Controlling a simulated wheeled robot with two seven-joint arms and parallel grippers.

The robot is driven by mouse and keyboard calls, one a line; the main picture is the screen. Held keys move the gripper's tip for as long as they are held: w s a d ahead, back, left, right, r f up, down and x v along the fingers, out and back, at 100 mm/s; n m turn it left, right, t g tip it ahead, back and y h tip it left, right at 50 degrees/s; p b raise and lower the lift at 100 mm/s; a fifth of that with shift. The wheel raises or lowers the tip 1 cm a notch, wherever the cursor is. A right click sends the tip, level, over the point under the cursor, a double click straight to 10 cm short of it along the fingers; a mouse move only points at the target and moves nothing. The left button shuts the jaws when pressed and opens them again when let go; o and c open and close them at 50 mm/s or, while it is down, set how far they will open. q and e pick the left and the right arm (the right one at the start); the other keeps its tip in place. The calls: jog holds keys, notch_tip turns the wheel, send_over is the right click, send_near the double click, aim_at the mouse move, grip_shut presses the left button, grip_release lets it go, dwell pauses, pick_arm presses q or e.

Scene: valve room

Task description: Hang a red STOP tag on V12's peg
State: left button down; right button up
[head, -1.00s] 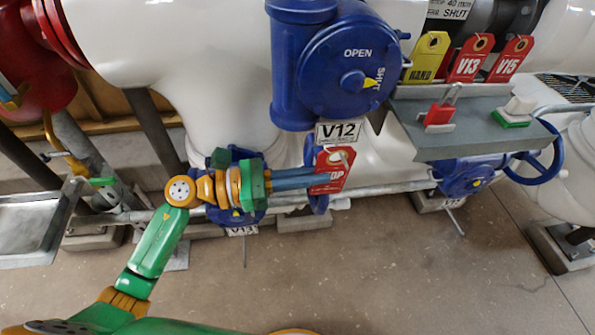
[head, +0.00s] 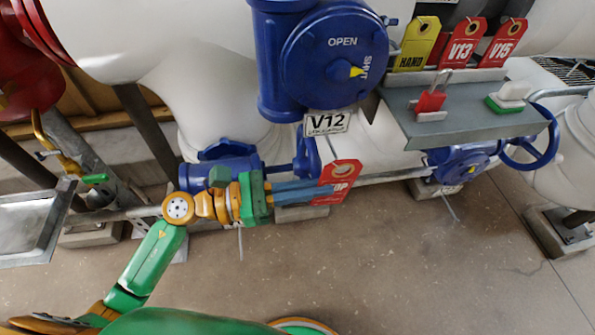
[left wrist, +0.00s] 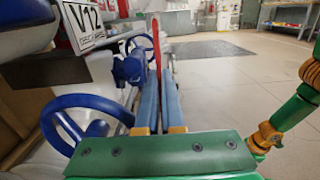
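My left gripper (head: 322,191) is shut on a red STOP tag (head: 341,178), with part of its lettering hidden by the blue fingers. In the left wrist view the tag (left wrist: 156,42) stands edge-on between the fingertips (left wrist: 160,88). The V12 label (head: 327,123) hangs under a blue valve body (head: 335,55); it also shows in the left wrist view (left wrist: 82,22). The tag is below the label and apart from it. A thin pale line runs above the tag's hole; I cannot tell whether it is a cord or a peg. My right gripper is out of view.
A grey shelf (head: 425,125) at the right holds a red padlock (head: 431,100) and a green-and-white item (head: 508,96). Blue handwheels (head: 530,150) and pipes stand close by.

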pick_arm(q)
jog(key=s+d, duration=0.1)
jog(key=s, duration=0.1)
jog(key=s+d+f+p, duration=0.1)
jog(key=s+d, duration=0.1)
jog(key=shift+s+d+p, duration=0.15)
jog(key=shift+d+p, duration=0.15)
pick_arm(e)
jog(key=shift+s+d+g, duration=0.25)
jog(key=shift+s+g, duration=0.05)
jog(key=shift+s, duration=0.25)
pick_arm(q)
jog(key=shift+r, duration=0.1)
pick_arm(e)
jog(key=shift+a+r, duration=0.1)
